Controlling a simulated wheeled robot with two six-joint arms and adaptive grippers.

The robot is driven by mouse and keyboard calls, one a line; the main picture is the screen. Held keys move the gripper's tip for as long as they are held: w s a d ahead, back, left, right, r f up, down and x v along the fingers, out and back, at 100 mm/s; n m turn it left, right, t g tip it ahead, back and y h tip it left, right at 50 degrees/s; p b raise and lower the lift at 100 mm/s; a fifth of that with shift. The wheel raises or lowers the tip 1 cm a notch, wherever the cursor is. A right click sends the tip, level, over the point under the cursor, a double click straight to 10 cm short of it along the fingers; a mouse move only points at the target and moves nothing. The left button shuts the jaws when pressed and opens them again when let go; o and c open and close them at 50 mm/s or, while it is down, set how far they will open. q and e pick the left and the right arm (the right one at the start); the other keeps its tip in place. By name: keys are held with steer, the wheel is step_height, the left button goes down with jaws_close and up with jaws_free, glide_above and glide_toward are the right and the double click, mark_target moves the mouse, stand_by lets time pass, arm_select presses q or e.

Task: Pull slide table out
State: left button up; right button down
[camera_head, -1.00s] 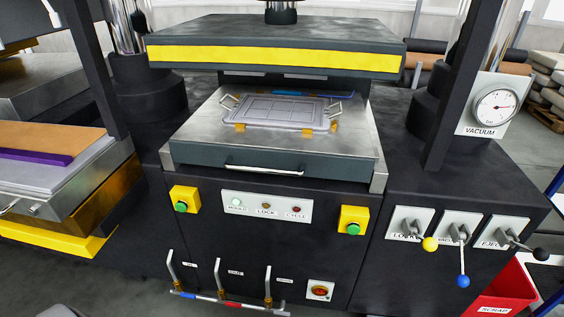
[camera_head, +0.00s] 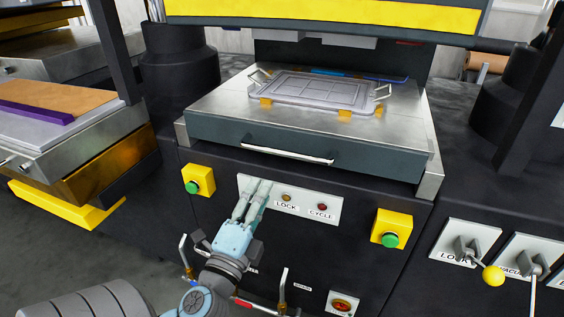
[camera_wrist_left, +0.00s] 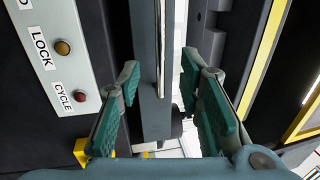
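The slide table (camera_head: 215,105) is a steel plate with a dark grey front, under the yellow-striped press head. A long silver bar handle (camera_head: 288,155) runs across its front. A grey mold plate (camera_head: 318,92) with side handles sits on top. My left gripper (camera_head: 256,186) is below the handle, in front of the indicator panel, fingers pointing up. In the left wrist view its green-padded fingers (camera_wrist_left: 160,88) are open and empty, with the handle (camera_wrist_left: 161,45) and table front seen between them; contact cannot be told. My right gripper is not in view.
An indicator panel (camera_head: 318,207) lies behind the fingers, with yellow button boxes (camera_head: 198,179) and (camera_head: 391,228) at either side. Levers (camera_head: 470,255) stand at the right. Pipe valves (camera_head: 283,290) stick out below. A side stack (camera_head: 70,110) stands at left.

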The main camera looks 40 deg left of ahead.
mark_target(281, 150)
arm_select(q)
steer(key=p+x, duration=0.1)
steer(key=x, duration=1.2)
steer(key=shift+w+a+r, duration=0.1)
steer(key=shift+w+a, duration=0.05)
steer(key=shift+w, duration=0.05)
steer(key=shift+c, duration=0.6)
jaws_close()
